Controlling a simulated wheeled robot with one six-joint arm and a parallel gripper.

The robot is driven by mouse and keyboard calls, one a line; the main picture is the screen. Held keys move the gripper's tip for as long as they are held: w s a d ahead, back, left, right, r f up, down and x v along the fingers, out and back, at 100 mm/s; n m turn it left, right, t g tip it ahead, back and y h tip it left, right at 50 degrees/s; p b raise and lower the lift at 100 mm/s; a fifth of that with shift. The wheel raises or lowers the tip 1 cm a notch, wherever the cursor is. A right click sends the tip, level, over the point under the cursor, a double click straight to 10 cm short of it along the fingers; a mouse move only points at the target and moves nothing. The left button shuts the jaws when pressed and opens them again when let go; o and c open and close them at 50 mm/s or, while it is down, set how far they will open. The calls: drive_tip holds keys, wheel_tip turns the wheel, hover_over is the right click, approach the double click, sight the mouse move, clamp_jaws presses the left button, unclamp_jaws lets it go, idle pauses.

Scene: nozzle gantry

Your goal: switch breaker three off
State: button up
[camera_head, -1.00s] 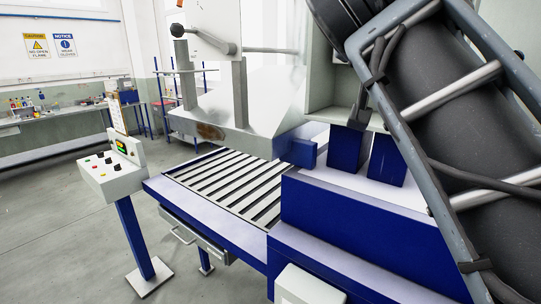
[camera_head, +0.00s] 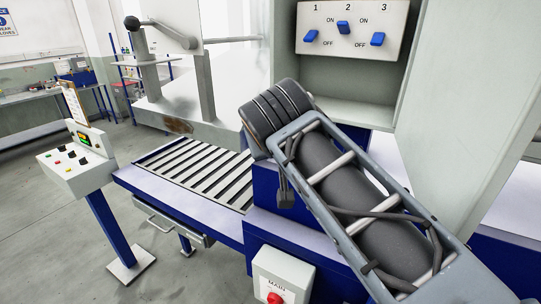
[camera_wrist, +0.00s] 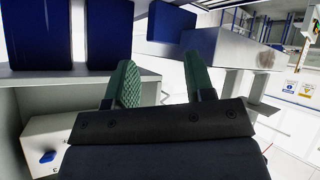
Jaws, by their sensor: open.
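The breaker panel (camera_head: 353,54) is a pale plate in an open cabinet in the head view, with three blue levers. Breaker three's lever (camera_head: 377,39) is on the right and sits low, near the OFF mark. Breaker one's lever (camera_head: 311,36) also sits low, and breaker two's lever (camera_head: 344,27) sits higher, near ON. In the wrist view my gripper (camera_wrist: 156,66) is open and empty, its green fingers apart.
The cabinet door (camera_head: 463,100) stands open at the right. A box marked MAIN (camera_head: 287,263) with a red knob is at the front. A roller conveyor (camera_head: 198,172) and a button console (camera_head: 76,166) are to the left.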

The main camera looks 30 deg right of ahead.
drive_tip(key=shift+n+g+y, duration=0.3)
drive_tip(key=shift+n+y, duration=0.1)
drive_tip(key=shift+y, duration=0.2)
drive_tip(key=shift+s+a+f+p, duration=0.15)
drive_tip(key=shift+a+f, duration=0.25)
drive_tip(key=shift+f, duration=0.55)
drive_tip(key=shift+a+f+p, duration=0.25)
drive_tip(key=shift+a+f, duration=0.15)
drive_tip(key=shift+f, duration=0.55)
drive_tip(key=s+a+f+g+y, duration=0.1)
drive_tip(key=s+a+f+y, duration=0.1)
drive_tip(key=f, duration=0.7)
drive_tip(key=s+a+f+n+g+y, duration=0.1)
drive_tip(key=a+f, duration=0.3)
drive_tip(key=f, duration=0.6)
drive_tip(key=shift+s+g+y+b, duration=0.4)
drive_tip(key=shift+s+g+y, duration=0.2)
drive_tip(key=shift+s+g, duration=0.2)
drive_tip(key=shift+c, duration=0.6)
drive_tip(key=shift+n, duration=0.3)
